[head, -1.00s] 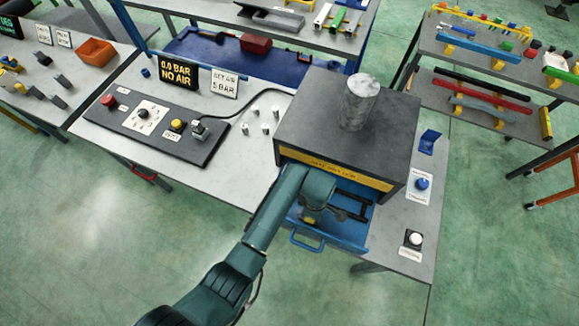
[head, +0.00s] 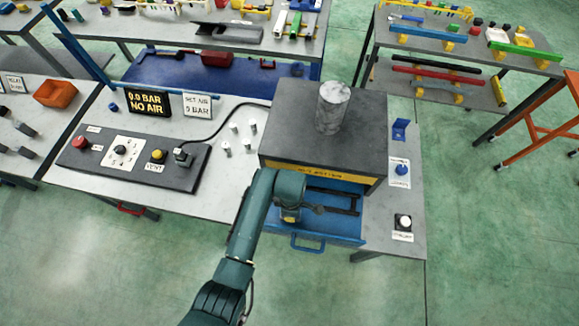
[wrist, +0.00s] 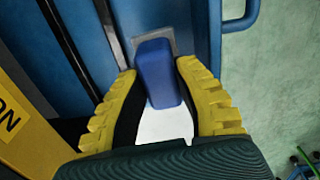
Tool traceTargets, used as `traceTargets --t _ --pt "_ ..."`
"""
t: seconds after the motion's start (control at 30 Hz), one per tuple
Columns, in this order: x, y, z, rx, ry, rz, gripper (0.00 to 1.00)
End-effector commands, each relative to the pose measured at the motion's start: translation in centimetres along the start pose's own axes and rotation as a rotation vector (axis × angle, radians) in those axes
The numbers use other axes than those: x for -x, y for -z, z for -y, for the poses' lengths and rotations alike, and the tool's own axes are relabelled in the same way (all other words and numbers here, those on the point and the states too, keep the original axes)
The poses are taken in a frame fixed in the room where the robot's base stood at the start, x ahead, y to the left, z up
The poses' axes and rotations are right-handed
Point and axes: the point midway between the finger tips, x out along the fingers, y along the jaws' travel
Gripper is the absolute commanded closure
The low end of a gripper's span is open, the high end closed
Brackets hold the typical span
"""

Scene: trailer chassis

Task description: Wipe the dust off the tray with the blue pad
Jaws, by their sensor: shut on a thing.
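My gripper (wrist: 158,76) has yellow ribbed fingers on both sides of a blue block, the pad (wrist: 158,72), and is shut on it. In the head view my gripper (head: 290,216) is low over the left part of an open blue drawer-like tray (head: 345,229), below a dark box. In the wrist view, the pad stands in front of a grey rectangular patch on the blue surface (wrist: 75,25); I cannot tell whether they touch. A white surface shows between the fingers. My arm hides the tray's left part in the head view.
The dark box (head: 270,150) with a grey cylinder (head: 333,105) on top stands above the tray. Black bars (head: 335,200) lie in the tray. A blue handle (head: 312,246) sticks out in front. A control panel (head: 90,165) is at left; open floor lies in front.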

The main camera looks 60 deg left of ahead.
Motion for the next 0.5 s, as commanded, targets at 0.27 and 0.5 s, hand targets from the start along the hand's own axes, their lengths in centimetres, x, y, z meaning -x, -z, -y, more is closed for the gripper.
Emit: traceTargets --t 0.27,0.5 --pt "3.1 -0.3 0.0 -0.006 -0.003 0.001 1.00" --pt "4.2 -0.4 0.0 -0.009 -0.003 0.001 1.00"
